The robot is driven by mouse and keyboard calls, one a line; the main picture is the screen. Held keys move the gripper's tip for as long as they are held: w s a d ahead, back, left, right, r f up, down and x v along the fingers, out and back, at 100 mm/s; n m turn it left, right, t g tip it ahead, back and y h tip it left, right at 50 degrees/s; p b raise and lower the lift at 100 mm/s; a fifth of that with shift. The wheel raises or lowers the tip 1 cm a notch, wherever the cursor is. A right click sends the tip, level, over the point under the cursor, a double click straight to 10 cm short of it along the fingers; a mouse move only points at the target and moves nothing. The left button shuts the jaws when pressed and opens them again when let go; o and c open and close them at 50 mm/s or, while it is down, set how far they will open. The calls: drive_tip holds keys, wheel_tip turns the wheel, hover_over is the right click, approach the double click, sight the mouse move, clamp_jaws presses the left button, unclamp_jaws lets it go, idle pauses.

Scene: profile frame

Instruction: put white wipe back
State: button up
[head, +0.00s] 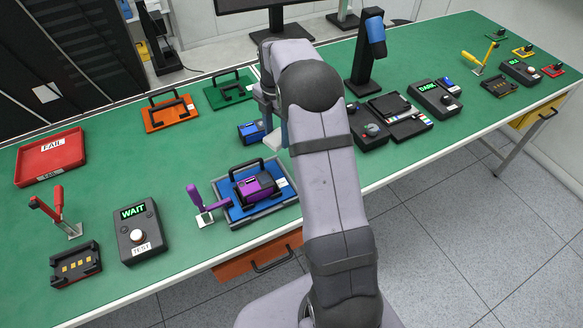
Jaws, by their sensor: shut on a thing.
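My gripper (269,112) is at the far end of my arm, over the back-middle of the green bench, and mostly hidden behind my wrist. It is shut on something. A small pale sliver shows at the gripper, but I cannot tell whether it is the held thing or a finger. I cannot make out a white wipe anywhere in this view. The purple and black device (257,187) sits in the blue fixture (235,214) in front of and left of my gripper. A small blue device (251,132) lies just left of and below the gripper.
Orange (154,121) and green (216,95) handled plates lie at the back. A red FAIL tray (48,165), WAIT box (141,238) and purple toggle clamp (206,208) are left. A black stand with a blue scanner (375,33) rises to the right. Bare green surface shows at left centre.

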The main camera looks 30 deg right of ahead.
drive_tip(key=shift+w+d+f+m+b, duration=0.8)
drive_tip(key=shift+d+m+b, duration=1)
drive_tip(key=shift+d+b, duration=0.7)
drive_tip(key=shift+s+d+f+p, duration=0.1)
drive_tip(key=shift+f+p, duration=0.85)
drive_tip(key=shift+f, duration=1.6)
drive_tip(key=shift+s+d+f+p, duration=0.1)
drive_tip(key=shift+f+p, duration=0.8)
drive_tip(key=shift+f, duration=1.65)
drive_tip(key=shift+f, duration=0.1)
drive_tip(key=shift+f, duration=0.1)
drive_tip(key=o, duration=0.9)
drive_tip(key=shift+o, duration=0.2)
wheel_tip(320, 180, up, 12)
drive_tip(key=b, duration=0.3)
drive_tip(key=shift+r+b, duration=0.25)
drive_tip(key=shift+b, duration=0.1)
